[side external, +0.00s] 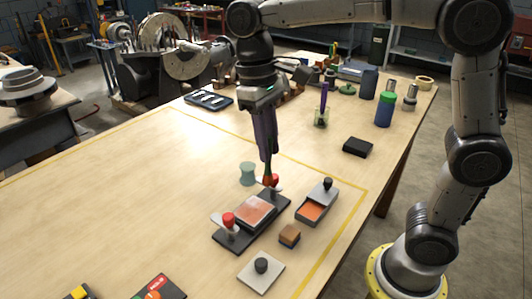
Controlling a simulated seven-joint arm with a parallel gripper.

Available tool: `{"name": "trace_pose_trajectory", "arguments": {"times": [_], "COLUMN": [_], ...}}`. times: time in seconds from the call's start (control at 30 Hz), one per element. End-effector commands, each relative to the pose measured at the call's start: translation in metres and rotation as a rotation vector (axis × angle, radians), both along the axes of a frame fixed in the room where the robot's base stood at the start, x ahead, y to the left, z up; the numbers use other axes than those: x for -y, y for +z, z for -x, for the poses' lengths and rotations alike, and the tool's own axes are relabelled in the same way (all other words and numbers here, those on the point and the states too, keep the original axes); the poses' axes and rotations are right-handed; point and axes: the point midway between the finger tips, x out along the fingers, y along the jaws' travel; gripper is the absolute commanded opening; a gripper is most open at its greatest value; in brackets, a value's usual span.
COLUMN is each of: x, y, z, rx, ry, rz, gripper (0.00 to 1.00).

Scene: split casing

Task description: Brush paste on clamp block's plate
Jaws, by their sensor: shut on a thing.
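The clamp block (222,240) is a dark base with a red-knobbed clamp at each end. Its plate (257,211) lies in the middle and shows a reddish-orange surface. The near red knob (228,219) stands free. My gripper (268,174) points down at the far end, shut on the far red knob (272,181), which its fingers partly hide. An open grey tray (325,199) with orange paste (312,211) and a black knob sits right of the block. A purple-handled brush (323,92) stands upright in a clear jar (321,119).
A teal spool (247,174) stands close left of my gripper. A brown block (289,236) and a grey lid with black knob (261,273) lie in front. A black box (357,147) and bottles (384,112) stand right.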

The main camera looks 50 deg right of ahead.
Motion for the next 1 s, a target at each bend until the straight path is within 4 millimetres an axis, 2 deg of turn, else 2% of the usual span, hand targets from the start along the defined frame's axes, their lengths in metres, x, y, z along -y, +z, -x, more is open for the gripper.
{"name": "trace_pose_trajectory", "arguments": {"times": [0.37, 0.47, 0.67, 0.77, 1.0], "x": [0.0, 0.001, 0.008, 0.008, 0.008], "y": [0.0, -0.002, -0.012, -0.015, -0.037], "z": [0.0, -0.005, -0.028, -0.028, -0.027], "rx": [0.0, -0.002, 0.0, 0.001, -0.002], "ry": [0.0, -0.001, -0.001, 0.0, 0.0], "rz": [0.0, 0.0, -0.003, -0.003, -0.002], "gripper": [0.0, 0.0, 0.0, 0.0, 0.0]}}
